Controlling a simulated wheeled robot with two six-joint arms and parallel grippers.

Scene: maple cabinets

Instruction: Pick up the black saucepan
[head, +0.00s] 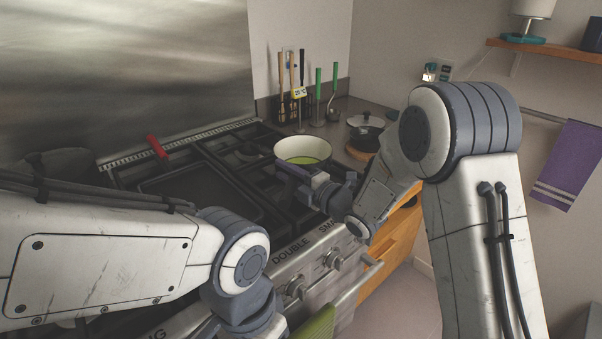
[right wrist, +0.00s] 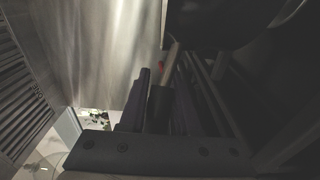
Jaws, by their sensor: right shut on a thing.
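The black saucepan (head: 303,146) is over the back right part of the stove, with a pale inside and something green in it. Its dark outside fills the top of the right wrist view (right wrist: 215,22). My right gripper (head: 297,180) is at the pan's near side, shut on its handle (right wrist: 158,103); the fingers hide most of the handle in the head view. I cannot tell whether the pan touches the grate. My left arm crosses the lower left of the head view, and its gripper is out of sight.
A griddle (head: 190,187) and a red handle (head: 157,146) are on the stove at left. A lidded pot (head: 365,128) stands on the counter right of the saucepan. Upright utensils (head: 300,85) stand behind it. The stove's front has knobs (head: 296,287) and a rail.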

